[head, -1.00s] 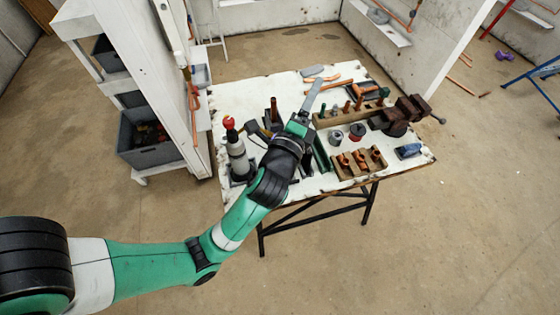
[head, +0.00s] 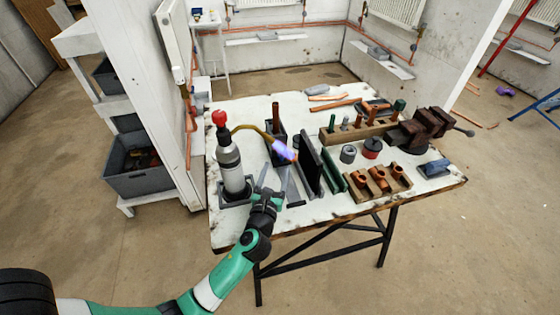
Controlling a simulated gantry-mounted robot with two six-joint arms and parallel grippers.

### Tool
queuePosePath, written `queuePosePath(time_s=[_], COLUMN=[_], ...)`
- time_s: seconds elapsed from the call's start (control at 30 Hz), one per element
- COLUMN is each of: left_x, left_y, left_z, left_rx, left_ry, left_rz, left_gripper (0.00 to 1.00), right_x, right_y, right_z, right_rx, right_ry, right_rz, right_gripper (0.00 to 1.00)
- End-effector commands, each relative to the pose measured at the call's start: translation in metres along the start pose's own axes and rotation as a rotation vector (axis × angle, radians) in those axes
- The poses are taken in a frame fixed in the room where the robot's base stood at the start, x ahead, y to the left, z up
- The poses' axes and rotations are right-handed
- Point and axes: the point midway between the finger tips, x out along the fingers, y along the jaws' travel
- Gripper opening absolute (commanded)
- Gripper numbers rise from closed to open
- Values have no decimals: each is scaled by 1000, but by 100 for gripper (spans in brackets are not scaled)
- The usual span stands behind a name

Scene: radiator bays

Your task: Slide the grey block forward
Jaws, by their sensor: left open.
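My left gripper (head: 274,180) is open and empty, its two fingers pointing away over the front left of the workbench (head: 240,235). Several grey things show, and I cannot tell which is the task's grey block. A dark grey upright plate (head: 309,166) stands just right of the fingers, apart from them. A dark grey block (head: 270,142) with an upright copper tube (head: 276,115) stands beyond the fingers. A low dark base (head: 232,198) sits under the torch bottle, left of the gripper. A small grey piece (head: 306,90) lies at the bench's back edge. My right gripper is out of view.
The gas torch (head: 229,160) is upright, with a bluish flame (head: 283,151) close beyond my fingers. A white wall (head: 158,110) borders the left.

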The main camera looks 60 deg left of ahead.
Motion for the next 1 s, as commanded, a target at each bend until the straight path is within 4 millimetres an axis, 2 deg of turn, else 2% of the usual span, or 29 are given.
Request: queuePosePath(time_s=[0.1, 0.3, 0.63, 1.0], left_x=[27, 55, 60, 59], left_y=[0, 0, 0, 0], left_z=[-3, -1, 0, 0], left_rx=[-2, -2, -1, -1], left_ry=[-2, -1, 0, 0], left_rz=[3, 1, -1, -1], left_gripper=[67, 67, 65, 0], right_x=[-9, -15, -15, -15], right_y=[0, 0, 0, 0], right_z=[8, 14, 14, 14], right_rx=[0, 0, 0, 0], right_ry=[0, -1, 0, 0], right_rz=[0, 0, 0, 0], right_gripper=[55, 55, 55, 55])
